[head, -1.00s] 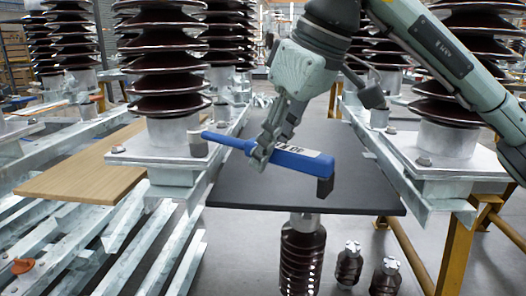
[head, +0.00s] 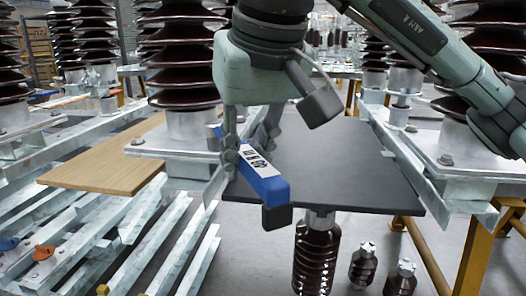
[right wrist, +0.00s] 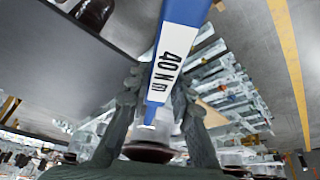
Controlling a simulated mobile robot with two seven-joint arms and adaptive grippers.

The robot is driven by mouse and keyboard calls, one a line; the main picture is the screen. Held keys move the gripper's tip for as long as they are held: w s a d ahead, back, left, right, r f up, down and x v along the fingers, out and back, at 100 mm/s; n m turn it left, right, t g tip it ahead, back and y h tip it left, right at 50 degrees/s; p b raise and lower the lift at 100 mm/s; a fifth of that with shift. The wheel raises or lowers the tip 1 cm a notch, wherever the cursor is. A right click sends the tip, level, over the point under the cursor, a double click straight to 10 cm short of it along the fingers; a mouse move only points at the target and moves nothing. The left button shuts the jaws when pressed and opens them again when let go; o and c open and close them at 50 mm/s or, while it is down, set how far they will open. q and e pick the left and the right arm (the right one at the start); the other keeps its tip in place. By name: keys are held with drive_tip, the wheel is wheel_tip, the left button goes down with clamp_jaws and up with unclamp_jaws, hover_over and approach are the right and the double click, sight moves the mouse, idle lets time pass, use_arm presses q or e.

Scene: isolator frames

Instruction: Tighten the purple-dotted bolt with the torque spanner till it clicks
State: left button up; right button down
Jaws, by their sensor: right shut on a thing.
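The blue torque spanner (head: 263,178) is in my right gripper (head: 247,148), whose fingers are shut around its body. Its black square head (head: 277,217) points toward the camera, and its thin end points away, partly hidden by the gripper. The spanner hangs over the left front edge of the dark board. In the right wrist view the spanner (right wrist: 185,20) shows a white "40 N m" label between the fingers (right wrist: 160,88). Bolts show on the left base plate (head: 137,141) and the right base plate (head: 446,159). I make out no purple dot. My left gripper is not seen.
The dark board (head: 335,165) is bare. Ribbed insulators (head: 180,60) stand on the steel frames on both sides. A wooden board (head: 100,165) lies at left above loose steel bars (head: 150,245). An orange cap (head: 43,252) is at lower left. Small insulators (head: 363,265) stand below.

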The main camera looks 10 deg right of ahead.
wheel_tip(320, 180, up, 7)
drive_tip(key=a+m+p, duration=0.1)
drive_tip(key=p, duration=0.4)
drive_tip(key=shift+s+a, duration=0.15)
drive_tip(key=shift+a, duration=0.1)
idle(0.3)
